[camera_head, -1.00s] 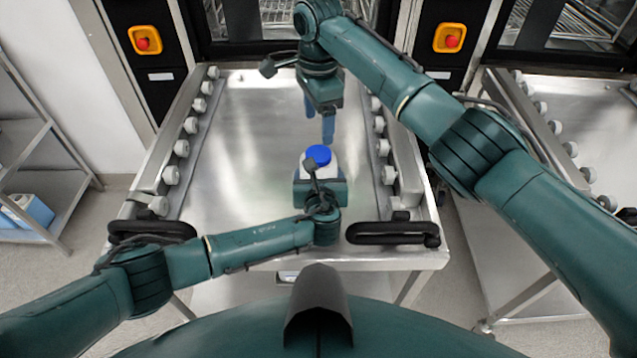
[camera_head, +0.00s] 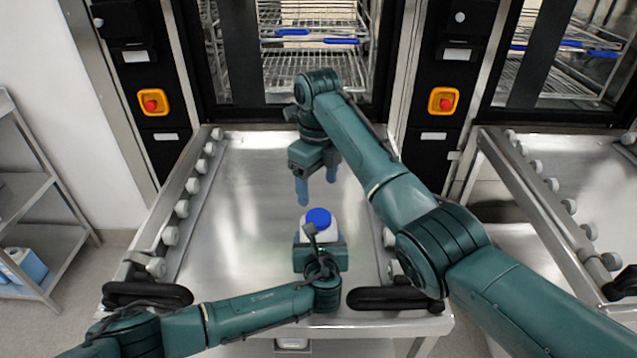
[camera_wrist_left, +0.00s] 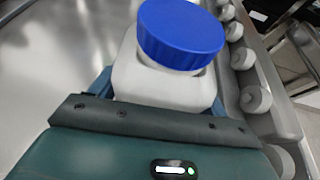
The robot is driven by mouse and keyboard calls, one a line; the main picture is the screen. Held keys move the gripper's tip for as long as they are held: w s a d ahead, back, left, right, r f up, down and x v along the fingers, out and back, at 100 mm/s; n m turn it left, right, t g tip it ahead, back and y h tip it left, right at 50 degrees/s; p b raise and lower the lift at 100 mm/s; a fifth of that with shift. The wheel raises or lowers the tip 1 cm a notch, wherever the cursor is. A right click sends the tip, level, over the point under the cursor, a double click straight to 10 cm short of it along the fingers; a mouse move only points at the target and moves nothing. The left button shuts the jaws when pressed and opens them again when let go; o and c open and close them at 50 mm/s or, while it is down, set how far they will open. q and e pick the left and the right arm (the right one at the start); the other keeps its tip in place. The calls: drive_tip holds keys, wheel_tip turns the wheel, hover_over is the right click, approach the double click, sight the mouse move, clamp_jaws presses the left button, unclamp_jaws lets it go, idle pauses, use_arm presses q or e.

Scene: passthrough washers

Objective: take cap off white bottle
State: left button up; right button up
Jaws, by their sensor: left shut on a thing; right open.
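The white bottle (camera_head: 309,233) stands on the metal table with its blue cap (camera_head: 318,217) on top. It also shows large in the left wrist view, with the white body (camera_wrist_left: 165,85) under the blue cap (camera_wrist_left: 181,33). My left gripper (camera_head: 318,248) is shut on the bottle's body from the near side; its fingertips are mostly hidden. My right gripper (camera_head: 317,188) is open and empty, with blue fingers pointing down. It is above and beyond the cap, apart from it.
The metal table (camera_head: 240,210) has white rollers (camera_head: 182,208) along both sides and black handles (camera_head: 147,294) at the front. Washers with wire racks (camera_head: 310,70) stand behind. A shelf (camera_head: 35,215) is at the left. The table left of the bottle is clear.

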sight(319, 217)
drive_tip(key=shift+f+m, duration=0.4)
drive_tip(key=shift+m, duration=0.2)
wheel_tip(319, 217, down, 7)
drive_tip(key=shift+f, duration=0.2)
drive_tip(key=shift+c, duration=0.2)
